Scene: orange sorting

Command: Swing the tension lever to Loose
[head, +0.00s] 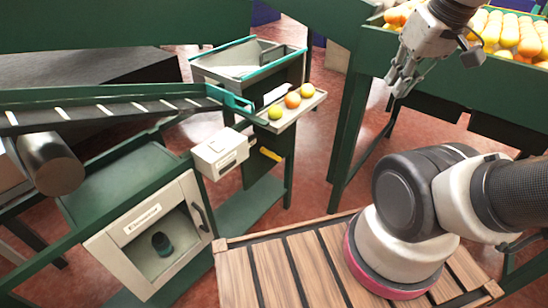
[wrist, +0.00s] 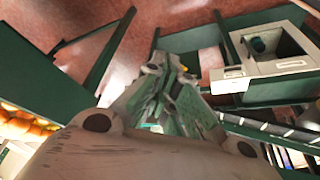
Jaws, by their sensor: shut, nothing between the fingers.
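A yellow handle (head: 270,154), which looks like the tension lever, sticks out to the right beside a small white labelled box (head: 220,153) on the green frame below the conveyor. The label is too small to read, so I cannot tell the lever's setting. My gripper (head: 397,83) is at the upper right in the head view, shut and empty, well apart from the lever. In the wrist view my gripper (wrist: 167,72) points away from the camera; a bit of yellow (wrist: 213,73) shows beyond it, by the white box (wrist: 229,83), partly hidden.
A small tray (head: 303,105) holds three fruits above the handle. A green-rimmed bin (head: 300,52) stands behind it. A white cabinet (head: 113,240) with a window is at lower left. A green table leg (head: 343,130) stands between my gripper and the handle. A wooden slatted platform (head: 300,262) lies in front.

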